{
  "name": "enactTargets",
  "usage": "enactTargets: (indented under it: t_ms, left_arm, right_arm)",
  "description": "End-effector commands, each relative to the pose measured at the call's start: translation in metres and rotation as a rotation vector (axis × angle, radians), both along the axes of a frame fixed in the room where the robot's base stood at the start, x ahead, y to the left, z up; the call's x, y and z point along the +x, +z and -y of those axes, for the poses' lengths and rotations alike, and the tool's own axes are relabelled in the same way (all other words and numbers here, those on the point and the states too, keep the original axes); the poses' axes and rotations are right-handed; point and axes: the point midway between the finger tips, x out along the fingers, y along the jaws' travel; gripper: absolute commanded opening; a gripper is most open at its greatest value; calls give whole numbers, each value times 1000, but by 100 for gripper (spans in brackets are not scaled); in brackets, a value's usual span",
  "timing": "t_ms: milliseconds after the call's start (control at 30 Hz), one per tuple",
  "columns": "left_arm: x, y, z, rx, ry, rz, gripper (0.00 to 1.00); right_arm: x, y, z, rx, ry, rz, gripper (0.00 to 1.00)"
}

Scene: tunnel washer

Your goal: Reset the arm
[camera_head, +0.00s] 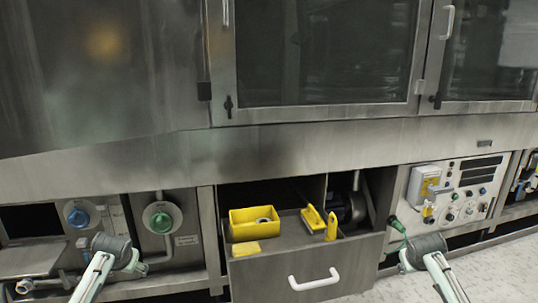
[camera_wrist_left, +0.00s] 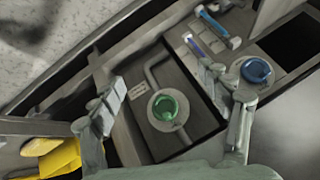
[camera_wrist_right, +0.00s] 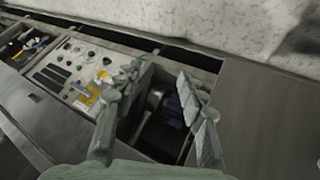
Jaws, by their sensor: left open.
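My left arm (camera_head: 96,270) comes in at the bottom left of the head view, in front of the panel with the blue and green knobs. My left gripper (camera_wrist_left: 165,98) shows in the left wrist view with its fingers wide apart and nothing between them. My right arm (camera_head: 438,268) comes in at the bottom right of the head view, below the control panel. My right gripper (camera_wrist_right: 158,85) shows in the right wrist view with its fingers apart and empty. The fingers are hard to make out in the head view.
An open drawer (camera_head: 270,280) with a white handle (camera_head: 314,280) stands between my arms. It holds a yellow bin (camera_head: 255,231) and other yellow items (camera_head: 313,218). The green knob (camera_head: 161,222), blue knob (camera_head: 78,217) and control panel (camera_head: 465,205) are on the machine front.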

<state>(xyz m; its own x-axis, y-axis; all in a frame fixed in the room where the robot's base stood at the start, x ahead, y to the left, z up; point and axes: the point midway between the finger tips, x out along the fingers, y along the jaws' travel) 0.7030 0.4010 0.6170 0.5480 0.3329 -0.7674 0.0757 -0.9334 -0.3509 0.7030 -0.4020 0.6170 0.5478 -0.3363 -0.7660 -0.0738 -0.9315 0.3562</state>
Motion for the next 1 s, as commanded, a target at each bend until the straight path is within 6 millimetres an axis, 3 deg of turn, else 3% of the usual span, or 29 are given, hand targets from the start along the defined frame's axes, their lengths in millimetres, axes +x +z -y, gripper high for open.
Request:
enactTargets:
  t_ms: [33,167,267,433,600,700,767,1000]
  left_arm:
    - [-16,-19,9,-6,-11,-20,77]
    - [-56,-58,29,-24,-39,-64,77]
    - [-99,-92,48,-44,-60,-108,77]
    - [-201,-147,85,-96,-93,-201,77]
    - [-302,-175,114,-151,-104,-284,77]
    - [-343,-179,124,-173,-105,-317,77]
    - [-359,-180,128,-181,-103,-331,77]
    - [-361,-180,128,-182,-104,-332,77]
  right_arm:
    - [-16,-18,-9,8,11,-19,40]
    - [-56,-58,-29,25,38,-63,40]
    - [-99,-92,-48,47,58,-107,40]
    - [-201,-147,-85,101,90,-199,40]
    - [-302,-175,-115,156,102,-283,40]
    - [-343,-179,-125,177,102,-316,40]
    - [-359,-180,-128,186,101,-330,40]
    - [-361,-180,-129,187,101,-331,40]
